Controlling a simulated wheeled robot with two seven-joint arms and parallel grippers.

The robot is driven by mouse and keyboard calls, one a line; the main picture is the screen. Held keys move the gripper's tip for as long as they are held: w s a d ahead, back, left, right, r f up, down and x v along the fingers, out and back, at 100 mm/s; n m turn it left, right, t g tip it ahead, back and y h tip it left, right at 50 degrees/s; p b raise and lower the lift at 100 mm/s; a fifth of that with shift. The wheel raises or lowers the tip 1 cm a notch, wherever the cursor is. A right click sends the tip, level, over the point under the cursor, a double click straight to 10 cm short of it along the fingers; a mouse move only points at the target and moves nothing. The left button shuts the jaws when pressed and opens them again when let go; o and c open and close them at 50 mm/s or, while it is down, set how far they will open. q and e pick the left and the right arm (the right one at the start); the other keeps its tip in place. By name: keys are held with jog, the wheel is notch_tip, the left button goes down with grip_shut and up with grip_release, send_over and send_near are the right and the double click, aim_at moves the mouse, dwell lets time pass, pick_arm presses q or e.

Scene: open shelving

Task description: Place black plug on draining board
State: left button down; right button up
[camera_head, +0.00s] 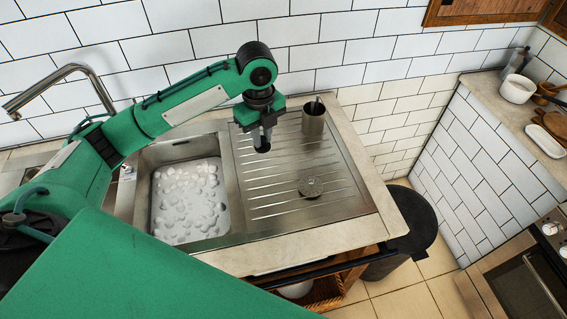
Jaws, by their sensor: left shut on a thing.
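My left gripper (262,138) hangs over the left part of the ribbed steel draining board (280,200), close to the sink divider. It is shut on a small dark thing, seemingly the black plug (263,148), which shows just below the fingers. The fingers hide most of it, and its height above the board is hard to tell. My right gripper is not in view.
A round metal strainer (311,187) lies on the board's right part. A steel cup (313,120) stands at its back. The sink basin (188,200) on the left holds foamy water. The board's front middle is clear. A tap (60,85) stands at left.

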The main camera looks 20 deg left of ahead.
aim_at(263, 145)
pick_arm(q)
notch_tip(263, 145, down, 18)
jog(key=p, duration=0.3)
jog(key=shift+p, duration=0.3)
jog(key=shift+f, duration=0.2)
jog(key=shift+f, duration=0.1)
jog(key=c, duration=1.3)
grip_release()
jog(key=shift+c, duration=0.2)
notch_tip(263, 145, up, 12)
jog(key=b, duration=0.2)
